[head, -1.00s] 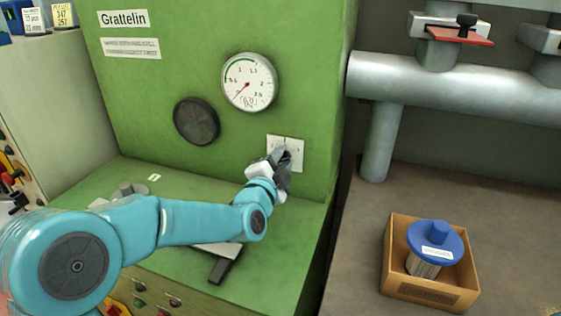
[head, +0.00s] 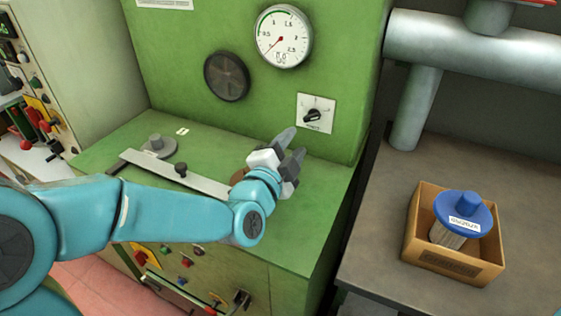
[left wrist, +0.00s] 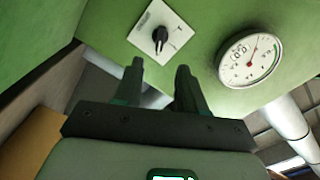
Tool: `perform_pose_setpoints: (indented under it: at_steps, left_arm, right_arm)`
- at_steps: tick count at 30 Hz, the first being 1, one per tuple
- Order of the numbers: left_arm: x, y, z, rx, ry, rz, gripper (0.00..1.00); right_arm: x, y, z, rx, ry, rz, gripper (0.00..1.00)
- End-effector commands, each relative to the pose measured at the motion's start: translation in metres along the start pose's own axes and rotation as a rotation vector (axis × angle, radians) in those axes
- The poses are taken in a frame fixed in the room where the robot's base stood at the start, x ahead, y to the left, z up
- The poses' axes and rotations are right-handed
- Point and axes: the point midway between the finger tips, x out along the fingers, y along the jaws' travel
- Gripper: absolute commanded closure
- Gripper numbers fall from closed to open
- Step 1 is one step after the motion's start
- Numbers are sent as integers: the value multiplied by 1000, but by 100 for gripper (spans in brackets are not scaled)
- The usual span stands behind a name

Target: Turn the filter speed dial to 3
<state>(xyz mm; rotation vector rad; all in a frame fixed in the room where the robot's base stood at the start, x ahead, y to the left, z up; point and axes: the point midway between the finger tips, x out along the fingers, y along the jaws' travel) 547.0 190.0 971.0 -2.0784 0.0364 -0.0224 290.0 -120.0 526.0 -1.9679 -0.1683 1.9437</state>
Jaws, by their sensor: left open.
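The filter speed dial (head: 313,115) is a black knob on a white square plate (head: 327,104), on the green machine's front panel. Its marks are too small to read. The dial also shows in the left wrist view (left wrist: 159,40), beyond my fingertips. My left gripper (head: 293,144) is open and empty, below and left of the dial and apart from it. Its two dark fingers show in the left wrist view (left wrist: 160,72) with a gap between them. My right gripper is not in view.
A round gauge (head: 284,37) and a dark round disc (head: 227,76) are on the panel above and left of the dial. A flat metal bar (head: 175,172) lies on the green ledge. A cardboard box (head: 420,228) holding a blue-topped spool (head: 466,212) stands right.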

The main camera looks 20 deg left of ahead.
Motion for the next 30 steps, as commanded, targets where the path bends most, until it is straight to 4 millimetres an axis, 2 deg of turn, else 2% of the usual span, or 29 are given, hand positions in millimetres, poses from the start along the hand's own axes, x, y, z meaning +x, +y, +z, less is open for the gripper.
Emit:
perform_pose_setpoints:
  at_steps: [3, 9, 14, 30]
  left_arm:
    - [-27, -1, 0, 1, 1, -2, 60]
    - [-52, 0, -1, 1, 1, -1, 60]
    - [-57, 0, 0, 1, 0, 0, 60]
    - [-56, 0, 0, 1, 0, 0, 60]
  right_arm:
    - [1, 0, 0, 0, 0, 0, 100]
    - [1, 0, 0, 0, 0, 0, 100]
    - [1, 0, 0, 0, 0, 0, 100]
    - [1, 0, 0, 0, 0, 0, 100]
